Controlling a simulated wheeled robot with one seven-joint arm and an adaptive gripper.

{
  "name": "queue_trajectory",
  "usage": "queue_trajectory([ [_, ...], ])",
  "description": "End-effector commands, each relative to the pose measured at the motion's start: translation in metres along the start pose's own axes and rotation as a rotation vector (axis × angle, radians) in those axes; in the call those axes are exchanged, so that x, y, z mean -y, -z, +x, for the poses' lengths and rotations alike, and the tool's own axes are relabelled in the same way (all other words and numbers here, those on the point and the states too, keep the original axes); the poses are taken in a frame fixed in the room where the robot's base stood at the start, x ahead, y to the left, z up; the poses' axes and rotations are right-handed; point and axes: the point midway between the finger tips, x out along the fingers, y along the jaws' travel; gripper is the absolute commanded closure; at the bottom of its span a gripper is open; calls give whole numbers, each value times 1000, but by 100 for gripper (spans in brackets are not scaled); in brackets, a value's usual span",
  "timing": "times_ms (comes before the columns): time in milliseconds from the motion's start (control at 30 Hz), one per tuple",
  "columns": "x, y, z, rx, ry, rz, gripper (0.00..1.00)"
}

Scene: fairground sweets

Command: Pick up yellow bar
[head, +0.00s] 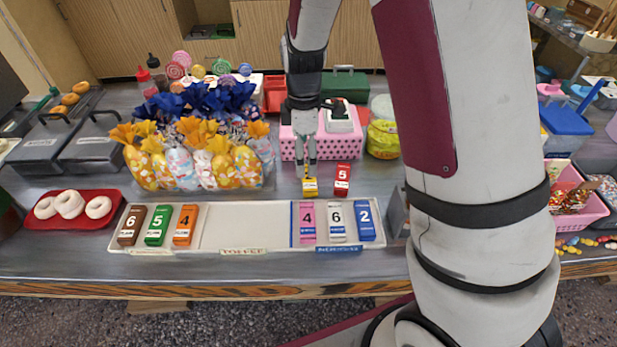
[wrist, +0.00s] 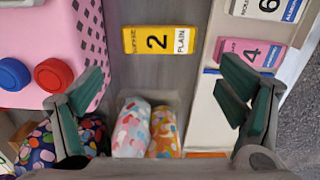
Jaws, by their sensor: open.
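The yellow bar (head: 310,187) lies on the grey counter, behind the long cream tray. In the wrist view the yellow bar (wrist: 160,40) shows a black 2 and the word PLAIN on a white label, and nothing covers its face. My gripper (head: 306,165) points down just behind and above the bar in the head view. In the wrist view my gripper (wrist: 162,85) is open and empty, its green-padded fingers wide apart. The bar lies beyond the fingertips, between their lines, apart from both.
A red bar (head: 342,178) lies right of the yellow one. The cream tray (head: 240,228) holds several bars at its left and right, its middle bare. A pink dotted box (head: 335,147) stands behind. Wrapped sweets (head: 190,168) stand left.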

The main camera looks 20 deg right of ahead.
Motion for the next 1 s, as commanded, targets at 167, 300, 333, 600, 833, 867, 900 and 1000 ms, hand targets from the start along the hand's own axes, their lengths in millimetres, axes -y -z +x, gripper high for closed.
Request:
queue_trajectory([
  [167, 0, 0, 20, 0, 1, 0, 12],
  [300, 0, -1, 28, 1, 0, 1, 12],
  [333, 0, -2, 31, 1, 1, 1, 12],
  [600, -1, -5, 68, 1, 1, 1, 12],
  [833, -2, -5, 76, 1, -2, 0, 12],
  [867, -2, -5, 76, 1, -3, 0, 12],
  [900, -2, -5, 76, 1, -3, 0, 12],
  [1000, -2, -5, 76, 1, -3, 0, 23],
])
